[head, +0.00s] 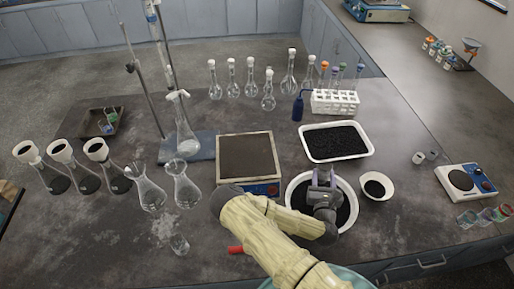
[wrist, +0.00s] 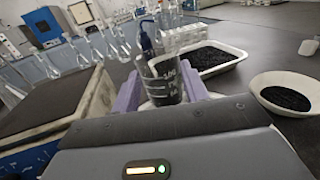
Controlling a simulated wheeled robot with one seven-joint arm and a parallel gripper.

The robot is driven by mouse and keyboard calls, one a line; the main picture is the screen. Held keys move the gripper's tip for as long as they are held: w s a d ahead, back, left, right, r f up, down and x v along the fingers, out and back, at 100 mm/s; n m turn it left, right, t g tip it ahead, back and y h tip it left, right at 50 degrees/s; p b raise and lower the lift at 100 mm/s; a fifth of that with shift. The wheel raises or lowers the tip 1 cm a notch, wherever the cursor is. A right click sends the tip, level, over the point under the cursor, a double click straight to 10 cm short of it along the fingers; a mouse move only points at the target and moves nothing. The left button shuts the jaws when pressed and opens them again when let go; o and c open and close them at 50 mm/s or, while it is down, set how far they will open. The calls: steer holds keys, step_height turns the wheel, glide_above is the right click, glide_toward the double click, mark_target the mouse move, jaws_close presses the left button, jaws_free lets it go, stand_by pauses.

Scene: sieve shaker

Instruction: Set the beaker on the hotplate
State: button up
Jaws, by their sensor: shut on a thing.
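My gripper (head: 323,178) is over the large white basin of dark material in the head view. In the wrist view its purple fingers (wrist: 162,92) are shut on a clear beaker (wrist: 163,80) with white markings, which looks upright. The beaker is hard to make out in the head view, hidden by the gripper. A square plate device with a dark top and blue front (head: 246,158) stands left of the gripper; it also shows at the left of the wrist view (wrist: 55,110). A smaller white-and-blue device with a round dark plate (head: 465,182) stands far right.
The white basin (head: 291,186) lies under my gripper. A white tray of black granules (head: 338,142) is behind it, a small bowl (head: 377,187) to its right. Flasks (head: 187,190) stand left of the square device. A tube rack (head: 335,102) and blue wash bottle (head: 298,107) are farther back.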

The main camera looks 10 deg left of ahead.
steer(key=shift+w+d, duration=0.1)
steer(key=shift+d, duration=0.1)
stand_by(0.3)
steer(key=shift+w+a+r, duration=0.1)
steer(key=shift+w+a, duration=0.1)
steer(key=shift+a, duration=0.1)
steer(key=w+a+r+h+b, duration=0.1)
steer(key=a+r, duration=0.2)
steer(key=a, duration=0.6)
steer(key=w+a+r+m+b, duration=0.1)
steer(key=a+r, duration=0.3)
steer(key=a, duration=0.6)
steer(key=w+a+r+h+b, duration=0.1)
steer(key=a+r+b, duration=0.2)
steer(key=a, duration=0.6)
steer(key=shift+w+a+r+m+h, duration=0.2)
steer(key=shift+w+r+m+h, duration=0.1)
steer(key=shift+r, duration=0.35)
steer(key=shift+f, duration=0.1)
steer(key=shift+f+p, duration=0.6)
steer(key=shift+f, duration=2.25)
